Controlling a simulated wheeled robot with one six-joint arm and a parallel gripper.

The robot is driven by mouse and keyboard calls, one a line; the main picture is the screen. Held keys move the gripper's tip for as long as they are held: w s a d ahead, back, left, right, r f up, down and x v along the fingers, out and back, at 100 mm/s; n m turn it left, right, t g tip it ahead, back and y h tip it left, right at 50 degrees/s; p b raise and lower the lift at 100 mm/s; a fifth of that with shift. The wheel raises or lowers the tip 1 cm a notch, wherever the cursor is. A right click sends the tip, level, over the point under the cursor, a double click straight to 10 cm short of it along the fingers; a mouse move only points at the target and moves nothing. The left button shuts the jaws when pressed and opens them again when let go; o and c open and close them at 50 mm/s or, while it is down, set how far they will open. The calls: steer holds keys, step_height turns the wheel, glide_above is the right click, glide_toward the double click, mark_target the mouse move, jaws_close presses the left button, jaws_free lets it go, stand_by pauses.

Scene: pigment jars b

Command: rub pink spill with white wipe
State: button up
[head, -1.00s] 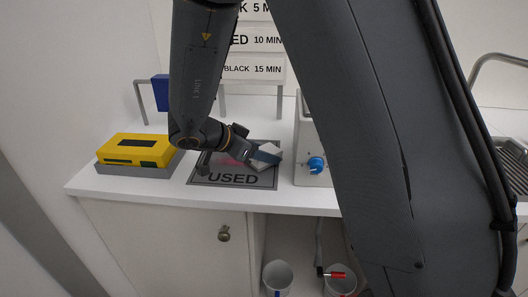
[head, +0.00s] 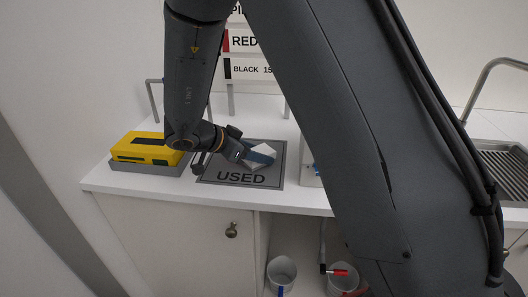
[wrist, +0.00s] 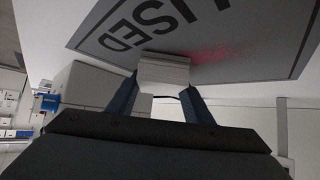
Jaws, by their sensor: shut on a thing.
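The white wipe (head: 264,148) is a pale block between the blue-grey fingers of my gripper (head: 259,157), over the right part of the grey mat marked USED (head: 215,177). In the wrist view my gripper (wrist: 161,88) is shut on the wipe (wrist: 163,70), which is at the mat surface; I cannot tell whether it touches. The pink spill (wrist: 222,52) is a blurred smear on the mat, beside the wipe and partly behind it. In the head view my gripper and wrist hide the spill.
A yellow box (head: 146,146) sits on a grey base left of the mat. A signboard (head: 245,42) stands behind. My arm hides much of the counter to the right; a sink (head: 505,162) shows beyond. Cups (head: 281,272) stand on the shelf below.

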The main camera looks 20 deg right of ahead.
mark_target(221, 160)
steer(key=shift+w+a+f+p, duration=0.1)
steer(key=shift+w+a+p, duration=0.2)
steer(key=shift+a, duration=0.3)
steer(key=shift+w+a+p, duration=0.2)
steer(key=shift+a+p, duration=0.15)
steer(key=shift+a, duration=0.2)
steer(key=shift+w+a+f+p, duration=0.1)
steer(key=shift+w+a+p, duration=0.2)
steer(key=shift+a, duration=0.3)
steer(key=shift+w+a+r+p, duration=0.1)
steer(key=shift+w+a+p, duration=0.15)
steer(key=shift+a, duration=0.3)
steer(key=shift+w+a+p, duration=0.15)
steer(key=shift+a+p, duration=0.15)
steer(key=shift+a, duration=0.2)
steer(key=shift+w+a+r+p, duration=0.1)
steer(key=shift+w+a+p, duration=0.15)
steer(key=shift+a, duration=0.3)
steer(key=shift+w+a+f+p, duration=0.15)
steer(key=shift+w+a, duration=0.1)
steer(key=shift+a, duration=0.4)
steer(key=shift+w+a+p, duration=0.1)
steer(key=shift+w+a, duration=0.1)
steer(key=shift+a, duration=0.4)
steer(key=shift+w+a+f+p, duration=0.15)
steer(key=shift+w+a, duration=0.1)
steer(key=shift+a, duration=0.4)
steer(key=shift+r+p, duration=0.15)
steer(key=shift+p, duration=0.3)
